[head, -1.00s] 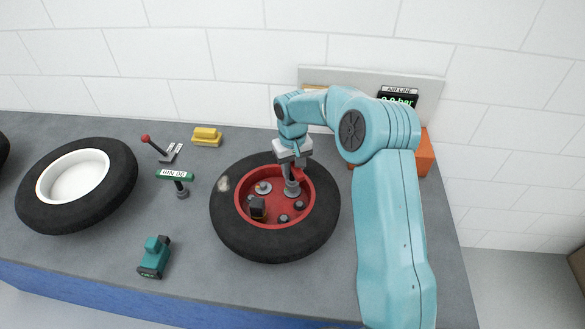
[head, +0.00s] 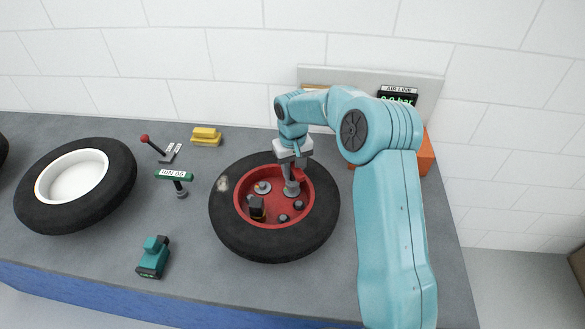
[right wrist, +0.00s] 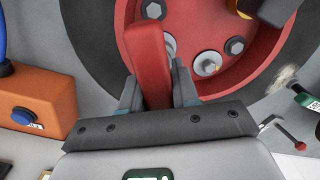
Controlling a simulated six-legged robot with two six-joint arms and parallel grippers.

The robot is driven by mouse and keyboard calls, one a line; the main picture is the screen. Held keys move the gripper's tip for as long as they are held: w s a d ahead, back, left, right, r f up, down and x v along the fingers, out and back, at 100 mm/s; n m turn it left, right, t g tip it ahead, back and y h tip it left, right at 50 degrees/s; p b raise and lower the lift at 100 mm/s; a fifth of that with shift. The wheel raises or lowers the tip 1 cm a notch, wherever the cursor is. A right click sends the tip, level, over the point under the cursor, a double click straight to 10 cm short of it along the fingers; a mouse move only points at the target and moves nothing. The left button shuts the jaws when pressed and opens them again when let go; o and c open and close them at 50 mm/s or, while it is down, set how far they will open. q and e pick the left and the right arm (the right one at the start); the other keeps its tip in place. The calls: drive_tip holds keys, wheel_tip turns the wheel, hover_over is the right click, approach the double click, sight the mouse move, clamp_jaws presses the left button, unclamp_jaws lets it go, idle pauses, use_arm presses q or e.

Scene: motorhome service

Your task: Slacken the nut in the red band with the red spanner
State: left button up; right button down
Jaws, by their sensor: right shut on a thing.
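My right gripper (head: 292,160) is over the right side of the wheel's red rim (head: 272,218), pointing down. In the right wrist view its jaws (right wrist: 157,92) are shut on the red spanner (right wrist: 147,55), which reaches away from them over the rim. Grey nuts show on the rim, one (right wrist: 235,45) right of the spanner and one (right wrist: 207,64) on a pale washer. I cannot make out which nut has a red band. My left gripper is out of view.
A black tyre (head: 240,238) surrounds the red rim. A dark block (head: 257,207) with yellow stands inside it. An orange box (head: 426,155) is behind my right arm.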

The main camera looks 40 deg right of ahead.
drive_tip(key=shift+f, duration=0.15)
drive_tip(key=shift+w+f+b, duration=0.1)
drive_tip(key=shift+f+b, duration=0.25)
drive_tip(key=shift+f, duration=0.3)
drive_tip(key=shift+f, duration=0.15)
drive_tip(key=shift+r, duration=0.75)
drive_tip(key=shift+w+p, duration=0.15)
drive_tip(key=shift+p, duration=0.2)
drive_tip(key=shift+f, duration=0.2)
idle(0.4)
